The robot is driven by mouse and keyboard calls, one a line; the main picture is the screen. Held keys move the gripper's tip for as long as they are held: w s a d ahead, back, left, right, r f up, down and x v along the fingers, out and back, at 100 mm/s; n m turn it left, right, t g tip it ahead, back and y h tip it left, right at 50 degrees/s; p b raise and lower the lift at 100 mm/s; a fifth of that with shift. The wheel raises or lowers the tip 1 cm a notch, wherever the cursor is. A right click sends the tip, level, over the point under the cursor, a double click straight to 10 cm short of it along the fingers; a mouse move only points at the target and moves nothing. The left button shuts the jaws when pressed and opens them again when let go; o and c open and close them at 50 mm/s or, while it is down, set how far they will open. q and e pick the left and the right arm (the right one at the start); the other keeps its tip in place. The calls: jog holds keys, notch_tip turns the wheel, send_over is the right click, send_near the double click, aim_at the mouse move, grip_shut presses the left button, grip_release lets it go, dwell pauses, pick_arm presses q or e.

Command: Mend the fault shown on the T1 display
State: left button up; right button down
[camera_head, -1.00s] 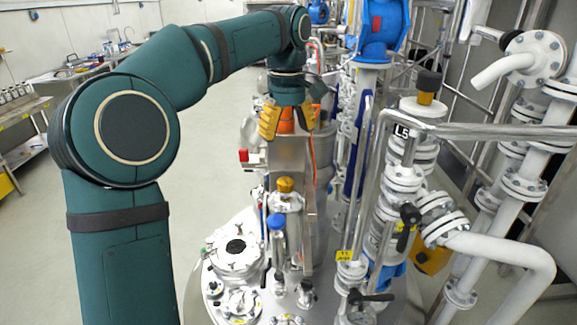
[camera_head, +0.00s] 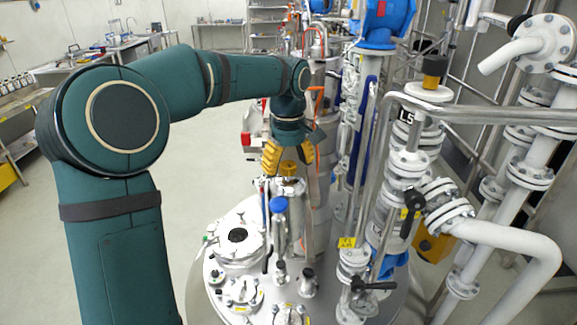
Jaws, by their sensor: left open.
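My left gripper (camera_head: 288,155) hangs down in the middle of the view, with its yellow fingers apart. A brass-coloured cap (camera_head: 289,168) on a metal fitting shows between and just below the fingertips. It overlaps them in the picture, and I cannot tell whether they touch. A blue-topped valve (camera_head: 278,205) stands in front of it on the round steel vessel lid (camera_head: 215,290). I cannot make out a T1 display or its reading. A yellow tag (camera_head: 346,243) sits by the white pipework, its text too small to read. My right gripper is not in view.
White flanged pipes with black-handled valves (camera_head: 413,200) and a steel rail (camera_head: 480,112) crowd the right side. A label reading L5 (camera_head: 406,117) hangs there. A large blue fitting (camera_head: 385,22) is at the top. Open floor (camera_head: 195,190) lies left of the vessel.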

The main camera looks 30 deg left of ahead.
pick_arm(q)
jog(key=shift+f, duration=0.15)
jog(key=c, duration=1.2)
